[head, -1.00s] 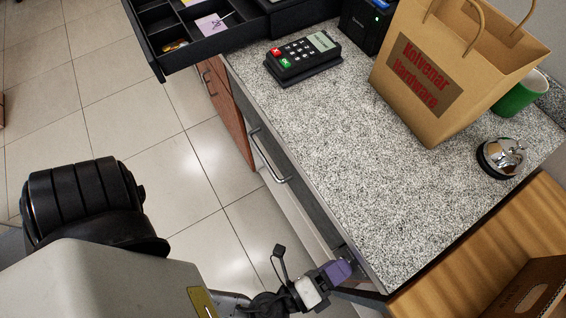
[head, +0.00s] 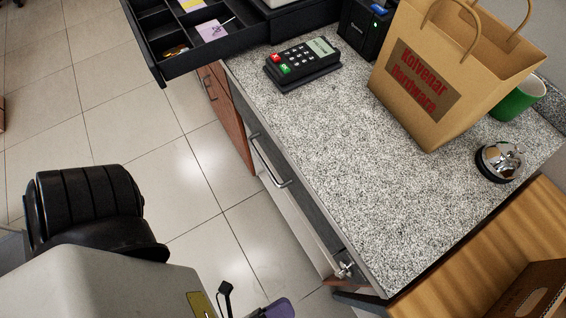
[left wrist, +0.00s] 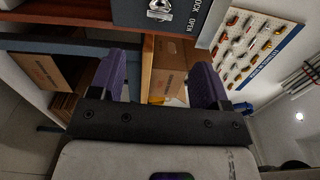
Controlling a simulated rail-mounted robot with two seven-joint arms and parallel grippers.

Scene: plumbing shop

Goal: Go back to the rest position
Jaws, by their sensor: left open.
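My left gripper (head: 272,308) shows only in part at the bottom edge of the head view, a purple finger beside the counter's front and apart from it. In the left wrist view my left gripper (left wrist: 158,82) has its two purple fingers spread wide with nothing between them. Behind the gap are cardboard boxes (left wrist: 171,55) on a shelf, at a distance. My right gripper is not in either view.
A speckled counter (head: 330,150) carries a card terminal (head: 302,63), a paper bag (head: 440,80), a green cup (head: 515,98) and a bell (head: 498,161). An open cash drawer (head: 190,50) juts out at the top. The tiled floor (head: 150,110) is clear.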

